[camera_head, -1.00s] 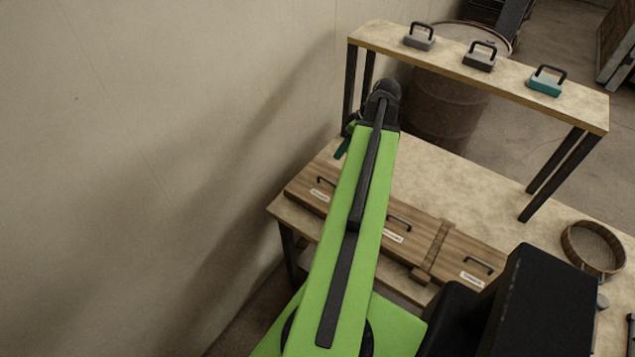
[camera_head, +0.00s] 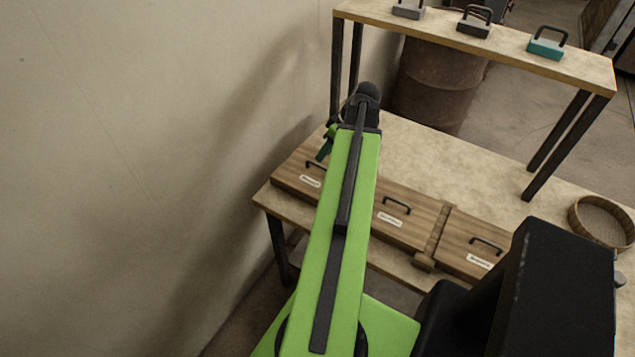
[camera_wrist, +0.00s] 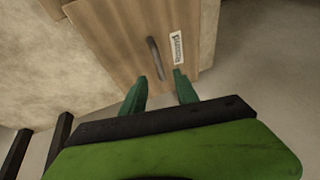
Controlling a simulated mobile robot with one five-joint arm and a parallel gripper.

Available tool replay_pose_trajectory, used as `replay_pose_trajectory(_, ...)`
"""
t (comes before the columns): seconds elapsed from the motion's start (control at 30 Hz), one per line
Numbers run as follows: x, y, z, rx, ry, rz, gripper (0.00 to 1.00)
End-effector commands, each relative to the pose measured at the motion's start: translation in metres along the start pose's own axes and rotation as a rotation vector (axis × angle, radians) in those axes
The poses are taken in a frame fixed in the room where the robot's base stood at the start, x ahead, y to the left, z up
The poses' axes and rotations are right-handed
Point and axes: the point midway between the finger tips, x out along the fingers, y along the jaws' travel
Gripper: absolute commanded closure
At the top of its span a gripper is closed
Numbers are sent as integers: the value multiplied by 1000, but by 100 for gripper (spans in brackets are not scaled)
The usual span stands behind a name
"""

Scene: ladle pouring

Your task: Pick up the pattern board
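Wooden boards with dark handles and white labels lie in a row along the table's front edge in the head view. The leftmost board (camera_head: 293,178) is partly behind my arm. The middle board (camera_head: 415,225) and the right board (camera_head: 462,252) lie to its right. The labels are too small to read surely, so I cannot tell by name which is the pattern board. My gripper (camera_wrist: 160,77) is open and empty; its green fingers point at the dark handle (camera_wrist: 154,58) of one board (camera_wrist: 120,35), apart from it. In the head view my gripper (camera_head: 325,147) is near the leftmost board.
A raised shelf (camera_head: 480,40) on dark legs stands at the back of the table (camera_head: 440,150), bearing three handled blocks. A round sieve (camera_head: 602,222) is at right. A rusty barrel (camera_head: 435,85) stands behind. The wall (camera_head: 150,150) is close on the left.

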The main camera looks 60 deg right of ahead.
Motion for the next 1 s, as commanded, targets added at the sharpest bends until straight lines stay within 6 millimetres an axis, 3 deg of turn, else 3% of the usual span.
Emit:
replay_pose_trajectory(0.17,4,0,0,0,0,0,64)
replay_pose_trajectory(0.5,55,1,7,-2,0,0,64)
replay_pose_trajectory(0.73,52,-1,5,-1,0,0,64)
replay_pose_trajectory(1.0,52,-1,4,-2,0,0,98)
